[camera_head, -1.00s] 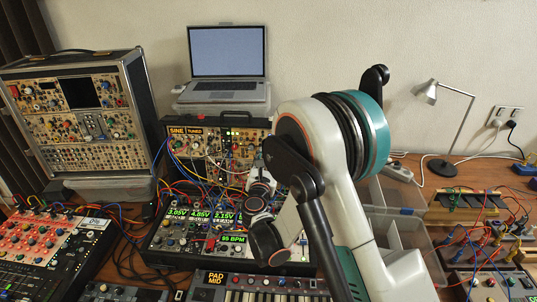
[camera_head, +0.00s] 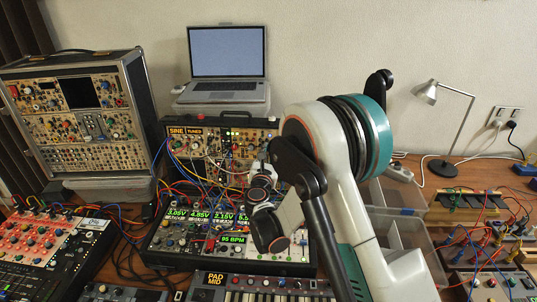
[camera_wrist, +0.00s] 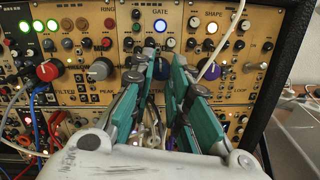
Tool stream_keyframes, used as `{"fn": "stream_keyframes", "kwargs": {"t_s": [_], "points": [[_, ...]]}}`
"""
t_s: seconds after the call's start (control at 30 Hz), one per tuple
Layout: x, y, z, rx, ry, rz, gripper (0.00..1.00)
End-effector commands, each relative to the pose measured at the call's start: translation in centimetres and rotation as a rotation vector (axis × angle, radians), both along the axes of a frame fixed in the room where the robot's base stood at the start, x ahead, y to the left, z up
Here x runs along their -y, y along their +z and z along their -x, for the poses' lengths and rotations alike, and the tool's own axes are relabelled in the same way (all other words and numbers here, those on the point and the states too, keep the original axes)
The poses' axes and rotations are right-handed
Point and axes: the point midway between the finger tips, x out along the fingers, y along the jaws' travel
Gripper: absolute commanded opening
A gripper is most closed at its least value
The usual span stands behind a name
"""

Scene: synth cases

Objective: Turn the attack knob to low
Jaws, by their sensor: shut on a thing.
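The attack knob (camera_wrist: 161,69) is a dark, bluish round knob on the tan synth panel in the wrist view. The "ATTACK" label below it is partly covered by a finger. My gripper (camera_wrist: 161,64) has its teal fingers on either side of this knob and is shut on it. The knob's pointer cannot be made out. In the head view my wrist (camera_head: 262,178) is in front of the tan synth case (camera_head: 205,147), and my arm hides the fingertips and knob.
Beside it in the wrist view are a grey knob (camera_wrist: 100,69) at left and a white cable (camera_wrist: 217,45) at right. Patch cables hang close by. The laptop (camera_head: 227,60) stands above the case. A desk lamp (camera_head: 447,125) is at right.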

Motion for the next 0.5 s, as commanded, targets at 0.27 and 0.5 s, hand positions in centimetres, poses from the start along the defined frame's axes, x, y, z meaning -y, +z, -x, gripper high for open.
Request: {"fn": "stream_keyframes", "kwargs": {"t_s": [0.27, 0.5], "points": [[0.04, -0.16, 0.01, -0.002, 0.006, 0.06, 0.0], [0.16, -0.29, 0.03, -0.008, 0.023, 0.222, 0.0]]}}
